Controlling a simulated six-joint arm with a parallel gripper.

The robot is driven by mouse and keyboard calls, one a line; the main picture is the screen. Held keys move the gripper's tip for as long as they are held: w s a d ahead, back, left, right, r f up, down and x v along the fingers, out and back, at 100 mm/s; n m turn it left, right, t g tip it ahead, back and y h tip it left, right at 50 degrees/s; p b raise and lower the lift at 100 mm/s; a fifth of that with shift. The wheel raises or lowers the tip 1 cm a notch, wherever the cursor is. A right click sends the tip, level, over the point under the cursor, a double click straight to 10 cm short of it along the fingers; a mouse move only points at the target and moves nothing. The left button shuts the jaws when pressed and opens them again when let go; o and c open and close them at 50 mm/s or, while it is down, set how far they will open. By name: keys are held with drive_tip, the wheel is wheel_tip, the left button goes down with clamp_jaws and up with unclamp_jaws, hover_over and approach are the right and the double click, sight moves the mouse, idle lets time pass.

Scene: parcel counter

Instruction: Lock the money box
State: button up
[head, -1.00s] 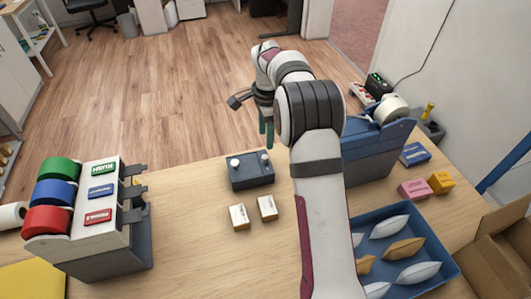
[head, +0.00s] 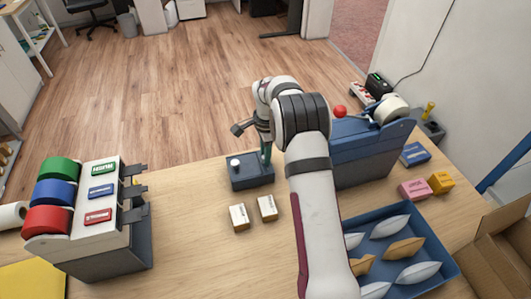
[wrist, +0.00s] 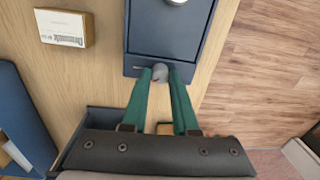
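The dark blue box (head: 250,180), which looks like the money box, stands on the counter left of my arm. It has a pale round knob (head: 235,162) at its left. A second grey knob (wrist: 160,72) sits by the box's near edge in the wrist view, with a short dark slot beside it. The box's lid (wrist: 168,35) looks closed there. My gripper (head: 266,154) is down at this second knob. Its green fingers stand on both sides of the knob and seem to touch it; in the head view they hide it.
Two small cartons (head: 239,217) (head: 267,208) lie in front of the box. A tape dispenser with three rolls (head: 98,225) stands left. A blue machine with a red ball (head: 340,112) and a blue tray of pouches (head: 430,252) are right. The counter between dispenser and cartons is clear.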

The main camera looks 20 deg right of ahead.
clamp_jaws()
drive_tip(key=n, duration=1)
drive_tip(key=shift+w, duration=0.1)
drive_tip(key=shift+n, duration=0.3)
idle(0.4)
drive_tip(key=o, duration=0.8)
unclamp_jaws()
